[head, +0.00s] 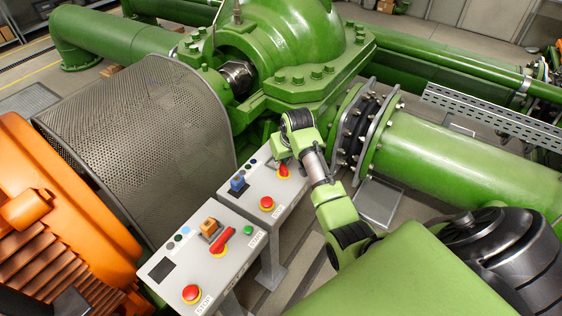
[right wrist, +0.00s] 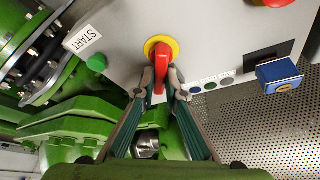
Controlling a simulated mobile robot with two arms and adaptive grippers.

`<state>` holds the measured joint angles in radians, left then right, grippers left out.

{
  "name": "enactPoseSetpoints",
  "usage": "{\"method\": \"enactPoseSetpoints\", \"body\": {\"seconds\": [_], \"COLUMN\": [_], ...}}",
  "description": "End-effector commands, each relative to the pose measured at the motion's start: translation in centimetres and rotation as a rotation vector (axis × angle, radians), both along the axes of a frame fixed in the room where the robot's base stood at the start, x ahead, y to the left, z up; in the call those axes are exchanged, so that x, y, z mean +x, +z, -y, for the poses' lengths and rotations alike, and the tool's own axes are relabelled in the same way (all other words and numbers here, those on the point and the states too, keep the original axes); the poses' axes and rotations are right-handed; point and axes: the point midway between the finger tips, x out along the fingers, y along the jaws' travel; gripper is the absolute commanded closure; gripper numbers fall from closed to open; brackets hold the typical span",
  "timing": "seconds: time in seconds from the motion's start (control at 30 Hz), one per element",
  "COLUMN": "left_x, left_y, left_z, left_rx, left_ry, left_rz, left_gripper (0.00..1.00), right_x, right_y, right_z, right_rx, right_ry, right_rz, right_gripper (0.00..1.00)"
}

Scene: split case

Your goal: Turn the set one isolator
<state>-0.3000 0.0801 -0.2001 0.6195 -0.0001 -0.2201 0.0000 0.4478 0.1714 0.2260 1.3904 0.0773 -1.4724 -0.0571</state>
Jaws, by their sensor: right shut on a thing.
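The far grey control box (head: 262,196) carries a red isolator handle (head: 283,169) on a yellow round plate. In the right wrist view the red handle (right wrist: 160,78) lies between the two fingertips of my right gripper (right wrist: 161,88), which is shut on it. The handle lies upright in that picture, and the yellow plate (right wrist: 160,44) shows around it. In the head view my right gripper (head: 290,150) reaches the box's far end, its fingers partly hidden. The near box (head: 203,262) carries another red handle (head: 222,240). My left gripper is not in view.
The far box has a blue block (head: 238,184) and red push button (head: 267,203); the near box has an orange block (head: 210,227) and red button (head: 191,293). A perforated guard (head: 150,130), orange motor (head: 60,200) and green pump (head: 300,45) stand close around.

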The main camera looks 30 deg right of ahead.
Motion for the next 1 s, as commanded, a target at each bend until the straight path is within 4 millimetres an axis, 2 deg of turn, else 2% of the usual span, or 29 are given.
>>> {"method": "enactPoseSetpoints", "body": {"seconds": [0.6, 1.0], "left_x": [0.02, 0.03], "left_y": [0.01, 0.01], "left_z": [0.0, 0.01], "left_rx": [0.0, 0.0], "left_ry": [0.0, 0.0], "left_rz": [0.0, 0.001], "left_gripper": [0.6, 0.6], "right_x": [-0.25, -0.6], "right_y": [0.13, 0.11], "right_z": [0.62, 0.92], "right_rx": [0.001, 0.002], "right_ry": [-0.584, -0.876], "right_rz": [0.003, 0.002], "right_gripper": [1.0, 1.0]}}
